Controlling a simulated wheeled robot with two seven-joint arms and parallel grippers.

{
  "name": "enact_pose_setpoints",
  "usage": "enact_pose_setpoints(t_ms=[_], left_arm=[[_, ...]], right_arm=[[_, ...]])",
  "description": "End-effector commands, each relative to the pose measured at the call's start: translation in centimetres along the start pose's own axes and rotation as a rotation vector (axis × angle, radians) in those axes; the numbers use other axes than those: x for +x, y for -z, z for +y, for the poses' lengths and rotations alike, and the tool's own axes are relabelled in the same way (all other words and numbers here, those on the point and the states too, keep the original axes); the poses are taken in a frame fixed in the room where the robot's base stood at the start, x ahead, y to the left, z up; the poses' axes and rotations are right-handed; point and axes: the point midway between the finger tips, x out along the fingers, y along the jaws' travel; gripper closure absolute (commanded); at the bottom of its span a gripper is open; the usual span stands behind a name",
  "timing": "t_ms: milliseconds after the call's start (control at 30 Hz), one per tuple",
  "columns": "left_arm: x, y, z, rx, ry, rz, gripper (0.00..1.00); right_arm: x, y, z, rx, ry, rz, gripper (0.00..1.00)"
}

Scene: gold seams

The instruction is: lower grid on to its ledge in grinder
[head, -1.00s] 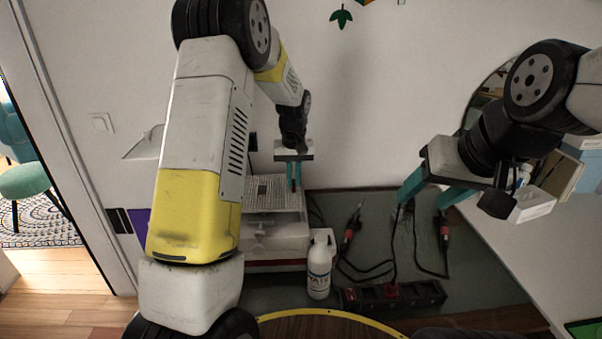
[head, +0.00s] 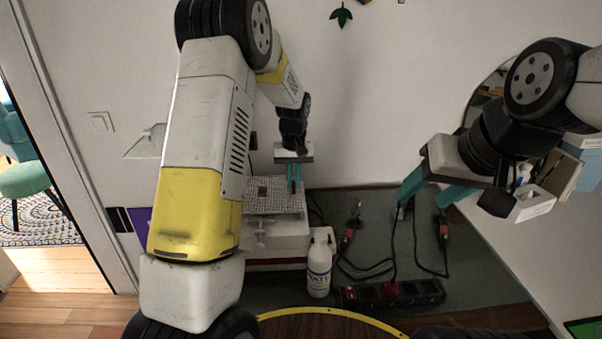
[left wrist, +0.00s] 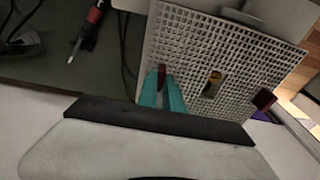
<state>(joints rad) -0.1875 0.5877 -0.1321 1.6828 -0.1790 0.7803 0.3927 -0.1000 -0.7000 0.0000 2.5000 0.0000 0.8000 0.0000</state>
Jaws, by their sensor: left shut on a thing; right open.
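The grid (head: 281,203) is a pale perforated plate at the top of the grinder (head: 285,237), a white box with a red band low on its front. The grid also shows in the left wrist view (left wrist: 224,50), with a slot near its middle and a dark red tab (left wrist: 264,98) at one edge. My left gripper (head: 294,180) points down at the grid's back right part, its teal fingers shut on a red tab (left wrist: 161,74). The ledge is hidden under the grid, and I cannot tell whether they touch. My right gripper (head: 420,201) is open and empty, well to the right.
A white bottle (head: 319,266) stands close at the grinder's right front. A power strip (head: 392,295) with cables and red-handled tools (head: 348,236) lie farther right on the grey-green mat (head: 470,265). The wall is close behind.

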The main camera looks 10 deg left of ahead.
Motion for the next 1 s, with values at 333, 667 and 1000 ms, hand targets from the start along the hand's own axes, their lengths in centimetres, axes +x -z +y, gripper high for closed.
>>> enact_pose_setpoints(t_ms=[333,667,1000], left_arm=[[0.6,-0.1,0.0,0.0,0.001,-0.001,1.0],[1.0,-0.1,0.0,0.0,0.0,0.0,1.0],[1.5,-0.2,0.0,0.0,0.0,0.0,1.0]], right_arm=[[0.0,0.0,0.0,0.0,0.0,0.0,0.45],[0.0,0.0,0.0,0.0,0.0,0.0,0.45],[0.0,0.0,0.0,0.0,0.0,0.0,0.45]])
